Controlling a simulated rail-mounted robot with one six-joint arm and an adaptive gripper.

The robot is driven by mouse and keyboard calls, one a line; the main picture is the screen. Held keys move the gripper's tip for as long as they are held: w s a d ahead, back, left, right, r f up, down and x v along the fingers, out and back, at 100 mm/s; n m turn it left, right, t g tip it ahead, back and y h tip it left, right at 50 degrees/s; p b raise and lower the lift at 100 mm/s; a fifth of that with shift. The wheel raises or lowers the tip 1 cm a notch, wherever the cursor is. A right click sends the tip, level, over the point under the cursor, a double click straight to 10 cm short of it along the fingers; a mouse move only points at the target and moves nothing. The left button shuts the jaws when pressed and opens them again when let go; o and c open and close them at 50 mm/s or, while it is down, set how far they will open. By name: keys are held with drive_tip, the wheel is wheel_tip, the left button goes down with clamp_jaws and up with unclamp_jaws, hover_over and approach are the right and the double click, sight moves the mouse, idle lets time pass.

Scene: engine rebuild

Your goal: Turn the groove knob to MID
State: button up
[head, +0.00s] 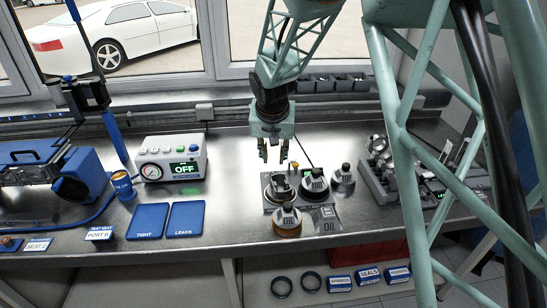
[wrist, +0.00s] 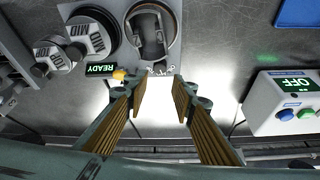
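My gripper (head: 274,152) points down above the back edge of a grey fixture plate (head: 268,207). Its fingers are apart with nothing between them; the wrist view also shows the open gripper (wrist: 160,88). A round holder (wrist: 151,28) on the plate is in front of the fingertips. Beside it are a green READY display (wrist: 103,69) and a small yellow part (wrist: 119,75). A small silver part (wrist: 160,71) at the plate edge lies between the fingertips in the picture; I cannot tell whether it is the groove knob. No knob setting is readable.
Dark-topped metal cylinders (head: 315,181) stand on and near the plate. A gauge box (head: 171,159) reading OFF and blue TIGHT (head: 149,221) and LEAKS (head: 187,219) mats lie left. A rack of metal parts (head: 380,187) is right. The bench between gauge box and plate is clear.

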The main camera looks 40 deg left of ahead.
sight(274, 173)
drive_tip(key=shift+o, duration=1.4)
drive_tip(key=shift+r+p, duration=0.15)
drive_tip(key=shift+p, duration=0.35)
drive_tip(key=n+p, duration=0.1)
drive_tip(key=p, duration=0.1)
drive_tip(key=d+r+n+p, duration=0.1)
drive_tip(key=p, duration=0.2)
drive_tip(key=n+p, duration=0.1)
drive_tip(key=p, duration=0.1)
drive_tip(key=shift+w+d+r+g+y+p, duration=0.15)
drive_tip(key=shift+w+r+g+y+p, duration=0.15)
drive_tip(key=shift+g+y+p, duration=0.1)
drive_tip(key=shift+f, duration=0.2)
drive_tip(key=shift+p+x, duration=0.6)
drive_tip(key=shift+x, duration=6.15)
